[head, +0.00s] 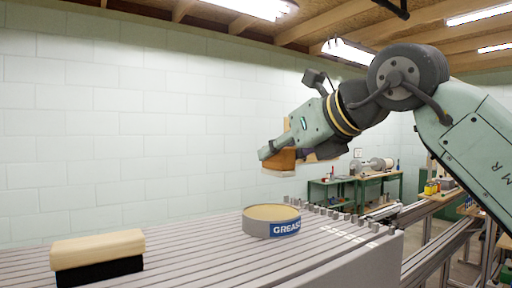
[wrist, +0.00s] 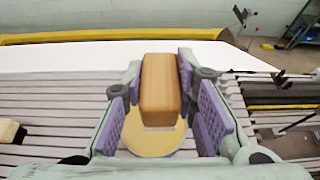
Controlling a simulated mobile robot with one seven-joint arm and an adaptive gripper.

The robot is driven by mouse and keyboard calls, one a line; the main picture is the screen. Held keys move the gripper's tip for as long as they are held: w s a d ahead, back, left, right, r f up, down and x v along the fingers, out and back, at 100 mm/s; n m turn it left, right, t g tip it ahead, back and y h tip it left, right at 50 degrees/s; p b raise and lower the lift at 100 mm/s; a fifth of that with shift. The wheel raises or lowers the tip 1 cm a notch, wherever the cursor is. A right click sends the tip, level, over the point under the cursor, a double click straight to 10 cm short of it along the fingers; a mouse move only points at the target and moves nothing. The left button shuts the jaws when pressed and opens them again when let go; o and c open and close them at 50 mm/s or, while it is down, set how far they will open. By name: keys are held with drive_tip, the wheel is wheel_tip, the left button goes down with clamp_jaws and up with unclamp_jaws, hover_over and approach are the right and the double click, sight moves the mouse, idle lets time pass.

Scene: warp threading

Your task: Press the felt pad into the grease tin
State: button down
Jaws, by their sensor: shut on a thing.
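My gripper (head: 284,153) is shut on the wooden block of the felt pad, above the slatted surface. The felt pad (head: 279,173) shows as a pale strip under its brown wooden block. In the wrist view the block (wrist: 160,85) stands between the purple-lined fingers. The grease tin (head: 271,222) is a round grey open tin with a blue label and yellowish grease inside. It sits upright on the slats, below the pad and apart from it. In the wrist view the tin (wrist: 150,142) lies under the block and is partly hidden by it and the fingers.
A brush (head: 98,256) with a pale wooden top and black bristles rests on the slats at the left front. A row of metal pegs (head: 345,219) runs along the right edge of the slatted surface. The slats between brush and tin are clear.

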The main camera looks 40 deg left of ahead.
drive_tip(key=shift+s+a+r, duration=0.15)
drive_tip(key=shift+s+a, duration=0.2)
drive_tip(key=shift+a, duration=0.3)
drive_tip(key=shift+d+f, duration=0.15)
drive_tip(key=shift+f, duration=0.4)
drive_tip(key=shift+f+b, duration=1.5)
drive_tip(key=shift+f, duration=0.95)
drive_tip(key=shift+f+b, duration=0.5)
drive_tip(key=shift+f, duration=0.15)
wheel_tip(320, 180, up, 5)
drive_tip(key=p, duration=0.4)
drive_tip(key=shift+r, duration=1.1)
